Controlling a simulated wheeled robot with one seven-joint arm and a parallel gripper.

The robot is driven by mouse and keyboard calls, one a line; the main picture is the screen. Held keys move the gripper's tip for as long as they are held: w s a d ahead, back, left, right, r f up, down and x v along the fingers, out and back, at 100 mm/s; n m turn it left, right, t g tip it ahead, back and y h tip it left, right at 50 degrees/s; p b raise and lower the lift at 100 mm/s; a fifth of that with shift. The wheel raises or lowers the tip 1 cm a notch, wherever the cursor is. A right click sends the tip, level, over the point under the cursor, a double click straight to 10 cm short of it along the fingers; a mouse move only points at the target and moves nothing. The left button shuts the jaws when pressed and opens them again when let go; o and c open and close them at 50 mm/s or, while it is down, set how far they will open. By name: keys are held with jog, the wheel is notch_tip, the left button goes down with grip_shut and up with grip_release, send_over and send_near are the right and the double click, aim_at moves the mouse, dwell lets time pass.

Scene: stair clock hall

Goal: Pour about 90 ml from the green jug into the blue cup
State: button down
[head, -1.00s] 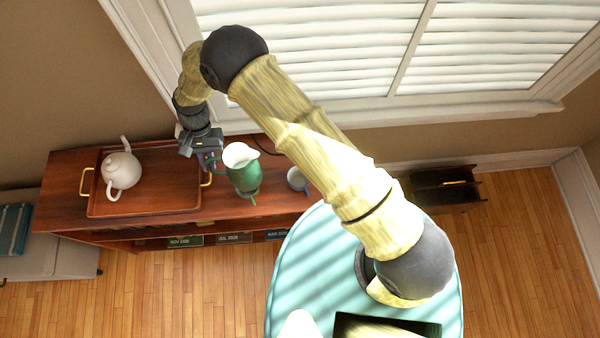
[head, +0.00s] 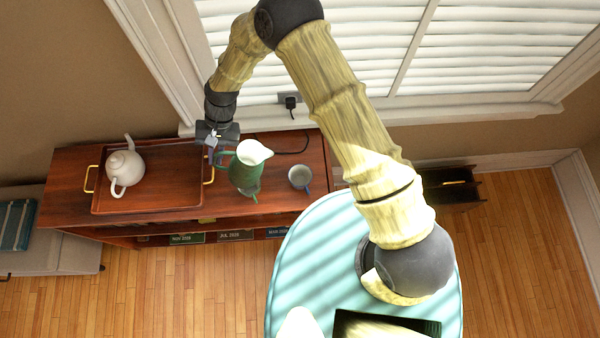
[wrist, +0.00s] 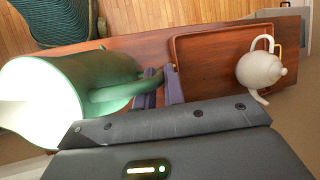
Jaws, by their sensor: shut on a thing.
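The green jug (head: 246,172) has a white inside and seems roughly upright over the wooden cabinet top; I cannot tell whether it touches the surface. My gripper (head: 214,151) is at the jug's left side, shut on its handle. In the wrist view the jug (wrist: 85,85) shows large at the left, with its handle between the purple-grey fingers (wrist: 160,90). The blue cup (head: 300,177), pale inside with a small blue handle, stands on the cabinet top right of the jug, apart from it. The cup's contents cannot be made out.
A wooden tray (head: 150,207) with brass handles lies left of the jug and holds a white teapot (head: 125,167). A plug and black cord (head: 291,103) hang behind the cup. A window stands behind the cabinet (head: 70,190).

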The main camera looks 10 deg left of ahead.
aim_at(237, 157)
jog(key=shift+w+d+r+y, duration=0.15)
jog(key=shift+d+r+y, duration=0.15)
jog(key=shift+d+r, duration=0.1)
jog(key=shift+w+d+r+n+g+y+b, duration=0.15)
jog(key=shift+d+r+y+b, duration=0.15)
jog(key=shift+d+y, duration=0.25)
jog(key=shift+w+d+r+n+g+y+b, duration=0.1)
jog(key=shift+d+r+y+b, duration=0.15)
jog(key=shift+d+y, duration=0.3)
jog(key=shift+w+d+r+n+g+y+b, duration=0.15)
jog(key=shift+d+r+y+b, duration=0.2)
jog(key=shift+d, duration=0.3)
jog(key=shift+w+d+r+n+g+y+b, duration=0.1)
jog(key=shift+d+n+g+y+b, duration=0.15)
jog(key=shift+d+y+b, duration=0.45)
jog(key=shift+w+d+r+n+g+y+b, duration=0.15)
jog(key=shift+d+g+y+b, duration=0.2)
jog(key=shift+d+y+b, duration=0.35)
jog(key=shift+d+f+y+b, duration=0.25)
jog(key=shift+y+b, duration=0.1)
jog(key=shift+b, duration=0.15)
jog(key=shift+w+d+f+n+g+y+b, duration=0.15)
jog(key=shift+d+f+n+g+y+b, duration=0.15)
jog(key=shift+d+f+y+b, duration=0.5)
jog(key=shift+d+r+n+g+y+b, duration=0.25)
jog(key=shift+r+b, duration=0.25)
jog(key=shift+b, duration=0.5)
jog(key=shift+a, duration=0.1)
